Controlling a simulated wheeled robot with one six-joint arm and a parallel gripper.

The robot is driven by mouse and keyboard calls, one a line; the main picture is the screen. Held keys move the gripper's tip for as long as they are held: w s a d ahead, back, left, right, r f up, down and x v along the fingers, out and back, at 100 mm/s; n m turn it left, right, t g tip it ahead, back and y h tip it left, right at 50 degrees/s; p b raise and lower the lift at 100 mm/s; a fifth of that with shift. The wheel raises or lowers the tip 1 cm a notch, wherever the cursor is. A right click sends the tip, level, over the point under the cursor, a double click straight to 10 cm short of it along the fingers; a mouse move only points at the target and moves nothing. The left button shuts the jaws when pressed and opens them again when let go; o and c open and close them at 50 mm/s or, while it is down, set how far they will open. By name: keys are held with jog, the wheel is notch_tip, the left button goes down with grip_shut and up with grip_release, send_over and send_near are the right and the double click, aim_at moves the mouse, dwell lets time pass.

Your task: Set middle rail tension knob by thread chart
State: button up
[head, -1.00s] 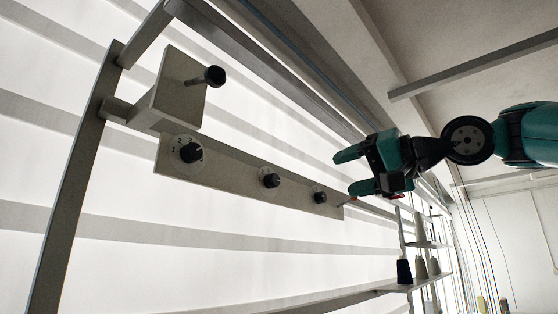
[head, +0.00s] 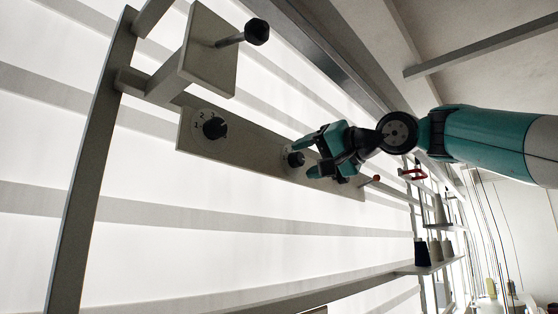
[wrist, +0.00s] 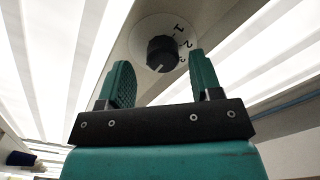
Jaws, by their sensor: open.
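The middle tension knob (head: 295,159) is black on a pale round dial, on the grey slanting rail (head: 258,155). In the wrist view a black knob (wrist: 161,54) shows on a white dial numbered 1, 2, 3, with a light mark low on its face. My gripper (head: 309,156) is open and empty just right of the middle knob. In the wrist view its two teal fingers (wrist: 162,72) stand apart, with the knob showing beyond and between their tips; contact is not visible. The left knob (head: 214,128) sits on its numbered dial. My gripper hides the right knob's area.
A square plate with a black-ended post (head: 257,32) juts out at upper left. A small red-tipped pin (head: 376,179) is at the rail's right end, with a red handle (head: 412,174) beyond. Thread cones (head: 421,252) stand on a shelf at lower right.

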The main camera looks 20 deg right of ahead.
jog(key=shift+w+a, duration=0.3)
jog(key=shift+w, duration=0.1)
jog(key=shift+a, duration=0.15)
jog(key=shift+a, duration=0.1)
jog(key=shift+a, duration=0.1)
jog(key=c, duration=0.9)
